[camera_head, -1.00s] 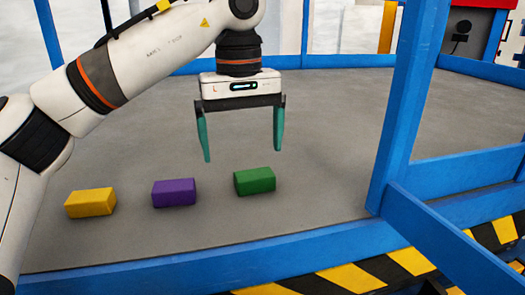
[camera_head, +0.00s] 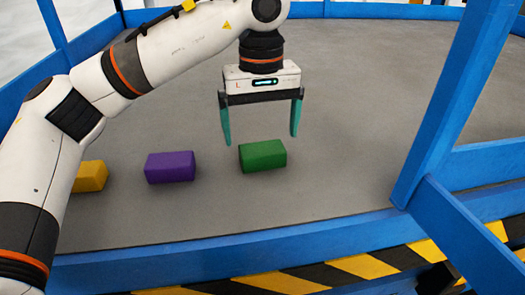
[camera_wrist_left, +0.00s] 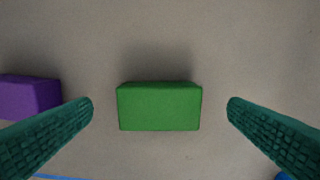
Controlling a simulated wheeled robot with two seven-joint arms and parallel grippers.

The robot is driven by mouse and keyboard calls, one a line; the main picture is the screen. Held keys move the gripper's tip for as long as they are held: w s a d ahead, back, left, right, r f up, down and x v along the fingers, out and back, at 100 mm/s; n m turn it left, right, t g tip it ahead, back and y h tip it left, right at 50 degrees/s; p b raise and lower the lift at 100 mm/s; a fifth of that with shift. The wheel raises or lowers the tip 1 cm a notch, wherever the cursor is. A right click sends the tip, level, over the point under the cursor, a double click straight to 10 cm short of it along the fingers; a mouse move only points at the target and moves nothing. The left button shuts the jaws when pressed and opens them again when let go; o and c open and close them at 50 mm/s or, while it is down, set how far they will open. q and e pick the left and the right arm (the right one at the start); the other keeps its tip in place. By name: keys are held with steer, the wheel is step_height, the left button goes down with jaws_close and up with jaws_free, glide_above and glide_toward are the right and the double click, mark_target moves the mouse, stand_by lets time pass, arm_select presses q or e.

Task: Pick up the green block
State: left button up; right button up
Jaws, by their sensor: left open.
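The green block (camera_head: 263,156) lies on the grey surface, at the right end of a row of three blocks. My left gripper (camera_head: 261,140) is open and empty, pointing down above the green block, with its teal fingers apart. In the left wrist view the green block (camera_wrist_left: 159,106) sits between the two fingertips (camera_wrist_left: 160,106), with a gap on each side. I cannot tell the exact height left between fingers and block. My right gripper is not in view.
A purple block (camera_head: 170,167) lies left of the green one; it also shows in the left wrist view (camera_wrist_left: 28,97). A yellow block (camera_head: 91,176) is partly hidden by my arm. A blue rail (camera_head: 220,254) and post (camera_head: 455,110) edge the surface. The surface behind is clear.

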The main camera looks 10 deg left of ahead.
mark_target(262, 148)
arm_select(q)
steer(key=f+p, duration=0.1)
steer(key=s+f+p, duration=0.1)
steer(key=f, duration=0.1)
steer(key=shift+d+f, duration=0.1)
steer(key=shift+f, duration=0.1)
steer(key=shift+w+f, duration=0.1)
steer(key=shift+f, duration=0.35)
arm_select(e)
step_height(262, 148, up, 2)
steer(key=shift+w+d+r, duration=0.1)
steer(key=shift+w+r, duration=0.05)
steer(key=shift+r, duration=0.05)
arm_select(q)
steer(key=c, duration=1.1)
